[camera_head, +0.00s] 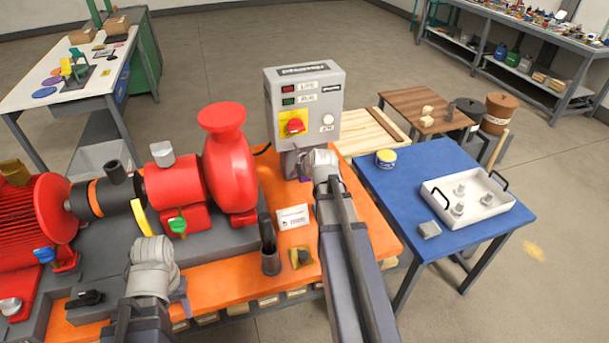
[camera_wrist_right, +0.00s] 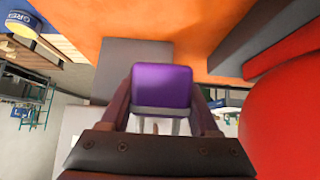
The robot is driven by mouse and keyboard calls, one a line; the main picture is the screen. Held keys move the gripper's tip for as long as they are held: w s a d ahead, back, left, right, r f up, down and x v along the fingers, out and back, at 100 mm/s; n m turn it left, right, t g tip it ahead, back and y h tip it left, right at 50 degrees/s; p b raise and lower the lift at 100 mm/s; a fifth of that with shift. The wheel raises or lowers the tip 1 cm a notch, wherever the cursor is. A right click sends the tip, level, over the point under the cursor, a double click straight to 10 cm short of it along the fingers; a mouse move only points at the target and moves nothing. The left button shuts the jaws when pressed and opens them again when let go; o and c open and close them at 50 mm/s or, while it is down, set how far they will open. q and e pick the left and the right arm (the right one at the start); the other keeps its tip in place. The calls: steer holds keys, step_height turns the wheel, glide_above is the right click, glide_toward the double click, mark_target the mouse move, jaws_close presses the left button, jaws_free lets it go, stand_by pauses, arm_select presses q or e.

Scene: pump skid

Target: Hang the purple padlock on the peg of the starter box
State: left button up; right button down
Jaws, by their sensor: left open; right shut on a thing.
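The purple padlock (camera_wrist_right: 162,86) sits between the fingers of my right gripper (camera_wrist_right: 162,98), which is shut on it. Part of its grey shackle shows below the purple body in the right wrist view. The grey starter box (camera_head: 332,97) stands upright at the bench's far edge, with a red knob on a yellow plate. My right gripper (camera_head: 298,164) is just below the box's front. I cannot make out the peg. My left gripper (camera_head: 178,290) is open, low over the bench's front left.
The red pump (camera_head: 230,165) stands left of the starter box, close to my right gripper. A white card (camera_head: 293,217) and a dark cup (camera_head: 270,258) are on the orange bench (camera_head: 225,270). A blue table (camera_head: 455,180) with a white tray (camera_head: 490,215) is at right.

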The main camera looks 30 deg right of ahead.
steer(key=shift+w+d+f+b, duration=0.25)
steer(key=shift+w, duration=0.9)
steer(key=shift+w+d+f+b, duration=0.2)
steer(key=shift+w+d+f, duration=0.1)
steer(key=shift+w, duration=0.8)
steer(key=shift+w+d+f+b, duration=0.2)
steer(key=shift+w+d+b, duration=0.05)
steer(key=shift+w, duration=0.9)
steer(key=shift+c, duration=0.2)
jaws_free()
steer(key=shift+s+r, duration=0.1)
steer(key=shift+r, duration=0.05)
steer(key=p+v, duration=0.5)
steer(key=v, duration=0.2)
steer(key=shift+s+p, duration=0.2)
steer(key=shift+p, duration=0.15)
steer(key=shift+a+r, duration=0.1)
steer(key=shift+r, duration=0.05)
